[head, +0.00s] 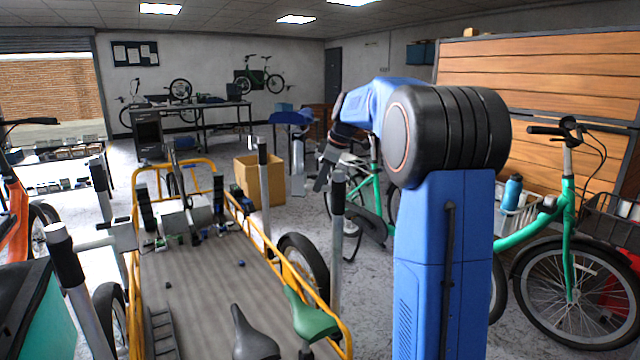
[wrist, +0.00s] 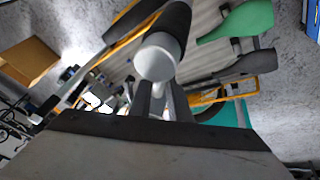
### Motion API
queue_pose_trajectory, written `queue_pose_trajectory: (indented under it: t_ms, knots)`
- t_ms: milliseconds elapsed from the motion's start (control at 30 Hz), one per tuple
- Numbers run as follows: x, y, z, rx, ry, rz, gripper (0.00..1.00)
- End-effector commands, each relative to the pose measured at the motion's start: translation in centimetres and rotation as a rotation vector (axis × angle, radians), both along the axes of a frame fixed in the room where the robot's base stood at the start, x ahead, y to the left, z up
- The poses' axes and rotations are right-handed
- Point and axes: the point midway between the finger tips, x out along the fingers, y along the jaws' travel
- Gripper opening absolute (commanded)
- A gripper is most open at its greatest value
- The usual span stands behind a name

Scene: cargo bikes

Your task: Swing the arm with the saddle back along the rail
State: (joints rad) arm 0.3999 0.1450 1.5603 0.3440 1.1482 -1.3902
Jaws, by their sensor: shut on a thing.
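A green saddle (head: 312,318) and a dark grey saddle (head: 252,338) are at the front right of a yellow-framed cargo bed (head: 220,285). In the wrist view the green saddle (wrist: 240,20) and dark saddle (wrist: 243,65) lie at upper right. My gripper (head: 322,180) points down beside a black-topped grey post (head: 337,235) at the bed's right side. In the wrist view my gripper (wrist: 160,100) is shut on a pale piece just below a round pale end (wrist: 158,60) with a black sleeve. I cannot tell how that piece joins a saddle.
More black-topped posts stand at the bed's right (head: 264,190) and left (head: 75,275). A green bike (head: 570,240) stands at right, near wooden panelling (head: 560,80). A cardboard box (head: 258,180) is behind the bed. Some bare floor shows right of the bed.

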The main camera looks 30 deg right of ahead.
Motion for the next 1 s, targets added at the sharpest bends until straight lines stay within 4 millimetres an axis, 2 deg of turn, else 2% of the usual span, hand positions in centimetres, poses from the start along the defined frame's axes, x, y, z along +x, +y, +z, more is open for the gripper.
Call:
queue_pose_trajectory:
  t_ms: [1000]
  knots:
    - [1.9,-2.3,0.0,-0.001,0.0,-0.506,0.0]
